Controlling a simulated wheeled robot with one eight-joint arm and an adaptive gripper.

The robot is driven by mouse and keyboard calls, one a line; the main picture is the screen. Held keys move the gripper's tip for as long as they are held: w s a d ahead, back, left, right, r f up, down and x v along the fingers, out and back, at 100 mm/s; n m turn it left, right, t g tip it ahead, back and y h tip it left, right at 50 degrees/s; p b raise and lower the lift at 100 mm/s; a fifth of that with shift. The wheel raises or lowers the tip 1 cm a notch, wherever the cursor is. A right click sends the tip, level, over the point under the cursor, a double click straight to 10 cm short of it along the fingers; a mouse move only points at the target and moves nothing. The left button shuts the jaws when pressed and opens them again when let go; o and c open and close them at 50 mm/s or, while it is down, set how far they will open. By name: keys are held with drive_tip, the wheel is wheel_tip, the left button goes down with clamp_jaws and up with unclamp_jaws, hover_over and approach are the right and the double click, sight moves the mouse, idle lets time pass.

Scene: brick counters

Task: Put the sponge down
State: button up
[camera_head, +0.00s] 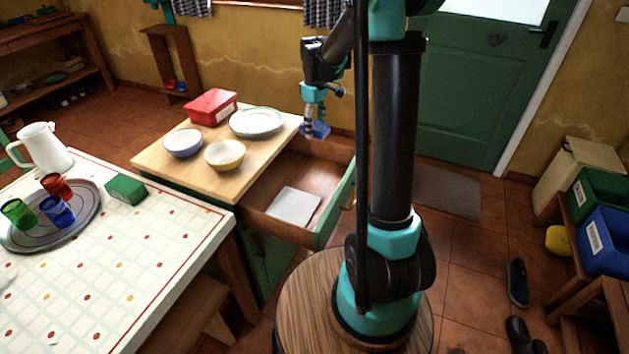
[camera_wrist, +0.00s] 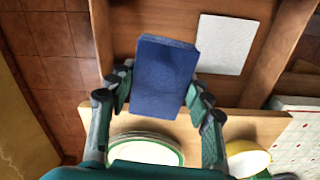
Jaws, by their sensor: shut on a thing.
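The sponge is a blue block (camera_wrist: 163,75) held between the fingers of my gripper (camera_wrist: 160,97) in the wrist view. In the head view my gripper (camera_head: 314,118) points down with the blue sponge (camera_head: 318,130) at its tips. It is above the back end of an open drawer (camera_head: 262,196), by the right edge of the wooden counter top (camera_head: 205,178). The wrist view shows the drawer beyond the sponge. A flat white-grey square (camera_head: 294,206) lies in the drawer; it also shows in the wrist view (camera_wrist: 227,44).
Plates (camera_head: 257,122), a blue bowl (camera_head: 183,143), a yellow bowl (camera_head: 224,155) and a red box (camera_head: 211,107) stand on the counter. A green block (camera_head: 126,189) lies on the table with a tray (camera_head: 88,222) of cups and a white jug (camera_head: 44,148). The drawer has bare floor around the square.

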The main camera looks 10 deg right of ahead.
sight(314, 180)
drive_tip(key=shift+s+a+f+n, duration=0.2)
drive_tip(key=shift+s+n, duration=0.2)
drive_tip(key=shift+n, duration=0.3)
wheel_tip(314, 180, down, 20)
drive_tip(key=shift+s, duration=0.1)
drive_tip(key=shift+f, duration=0.2)
drive_tip(key=o, duration=1.5)
drive_tip(key=shift+o, duration=0.2)
